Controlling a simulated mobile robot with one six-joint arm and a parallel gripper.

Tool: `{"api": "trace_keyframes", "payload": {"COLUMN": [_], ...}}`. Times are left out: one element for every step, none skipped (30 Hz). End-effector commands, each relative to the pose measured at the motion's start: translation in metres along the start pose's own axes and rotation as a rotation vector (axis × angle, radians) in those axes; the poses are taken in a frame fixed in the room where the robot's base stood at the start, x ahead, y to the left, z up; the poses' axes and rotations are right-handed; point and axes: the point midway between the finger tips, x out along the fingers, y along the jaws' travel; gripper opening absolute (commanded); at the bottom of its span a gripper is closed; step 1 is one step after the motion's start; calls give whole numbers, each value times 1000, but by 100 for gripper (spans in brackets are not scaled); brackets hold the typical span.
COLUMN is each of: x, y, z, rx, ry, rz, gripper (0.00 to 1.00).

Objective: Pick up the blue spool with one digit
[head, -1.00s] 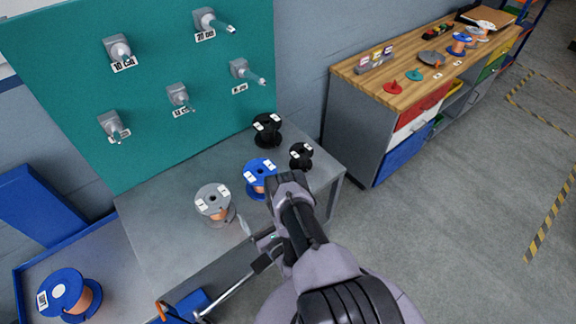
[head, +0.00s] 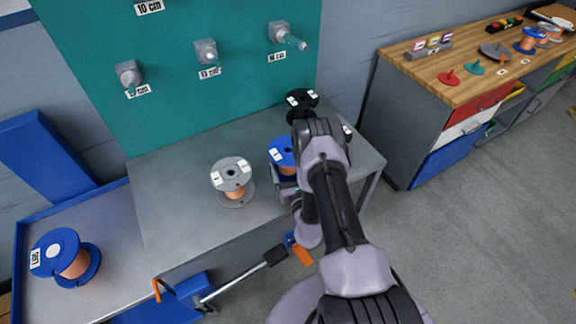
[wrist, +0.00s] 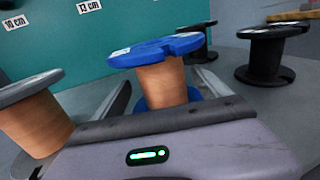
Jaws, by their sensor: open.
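A blue spool (head: 281,151) wound with copper wire stands upright on the grey metal table, partly hidden behind my arm in the head view. In the wrist view the blue spool (wrist: 158,52) is straight ahead. My gripper (wrist: 163,92) is open, with one finger on each side of its copper winding; I cannot tell whether either finger touches it. A second blue spool (head: 64,258) stands in the blue-edged tray at lower left, far from my gripper. The label writing on both blue spools is too small to read.
A grey spool (head: 233,181) stands just left of my gripper. A black spool (head: 301,101) stands behind, and another is mostly hidden by my arm. A teal board (head: 180,100) with labelled pegs rises behind the table. A wooden-topped cabinet (head: 450,90) stands at right.

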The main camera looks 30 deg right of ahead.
Motion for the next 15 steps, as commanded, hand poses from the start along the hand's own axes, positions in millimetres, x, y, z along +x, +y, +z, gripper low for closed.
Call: {"api": "trace_keyframes", "payload": {"x": [4,7,11,16,22,31,38,43,50,54,57,59,60,60,60], "y": [0,0,0,-1,-2,-2,-3,-3,-3,-3,-3,-3,-3,-3,-3], "z": [0,0,0,0,1,1,2,2,2,3,3,4,4,4,5], "rx": [-1,0,0,0,-1,-1,0,0,-1,0,0,0,1,1,1], "ry": [-1,-1,-1,-3,-4,-4,-4,-2,-2,-2,-1,0,0,1,1], "rz": [-1,0,-1,-1,-2,-1,0,-1,0,0,0,-1,0,0,0], "gripper": [86,86,86,86,86,86,86,86,86,86,86,86,86,86,86]}}
